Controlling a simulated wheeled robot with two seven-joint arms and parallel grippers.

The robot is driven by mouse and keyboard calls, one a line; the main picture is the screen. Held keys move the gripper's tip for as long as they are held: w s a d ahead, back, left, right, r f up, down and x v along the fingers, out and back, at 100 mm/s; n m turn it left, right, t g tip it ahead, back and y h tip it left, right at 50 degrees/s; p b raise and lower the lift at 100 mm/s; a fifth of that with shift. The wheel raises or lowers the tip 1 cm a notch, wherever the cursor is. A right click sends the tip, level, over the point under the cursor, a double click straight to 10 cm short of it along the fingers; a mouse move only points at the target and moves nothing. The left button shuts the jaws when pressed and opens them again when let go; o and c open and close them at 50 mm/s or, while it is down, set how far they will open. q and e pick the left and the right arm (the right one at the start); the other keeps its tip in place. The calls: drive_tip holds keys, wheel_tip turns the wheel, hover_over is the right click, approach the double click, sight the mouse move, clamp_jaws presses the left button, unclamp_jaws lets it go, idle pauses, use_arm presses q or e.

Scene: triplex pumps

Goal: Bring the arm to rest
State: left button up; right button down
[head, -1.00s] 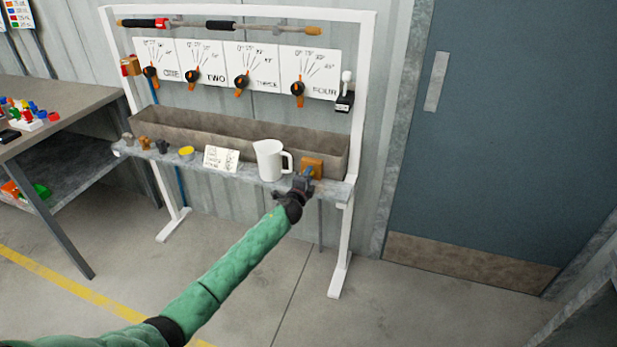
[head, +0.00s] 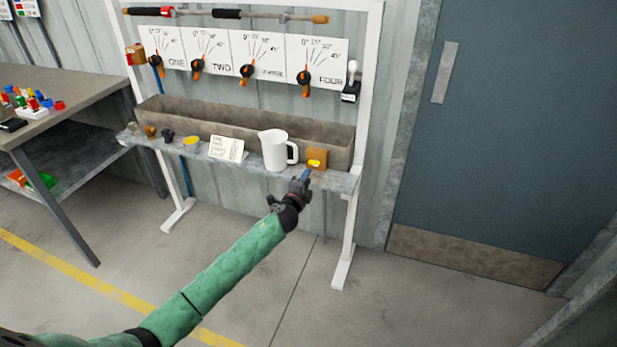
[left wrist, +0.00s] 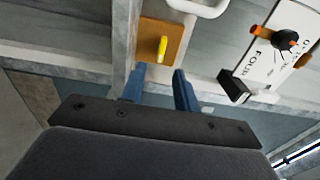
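My left arm in its green sleeve reaches up from the bottom left of the head view. The left gripper (head: 303,181) is just in front of the shelf's right end, below and apart from an orange-brown block (head: 317,157) with a yellow piece on it. In the left wrist view the two blue fingers (left wrist: 160,85) stand apart with nothing between them. The block (left wrist: 150,42) and its yellow piece (left wrist: 162,48) lie beyond the fingertips. My right gripper is in neither view.
A white jug (head: 274,152), a small sign card (head: 227,149) and several small parts stand on the shelf (head: 205,158). Above the trough (head: 245,133) are dial boards with orange-black knobs. A workbench (head: 75,90) is at left, a blue door (head: 520,130) at right. The floor in front is open.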

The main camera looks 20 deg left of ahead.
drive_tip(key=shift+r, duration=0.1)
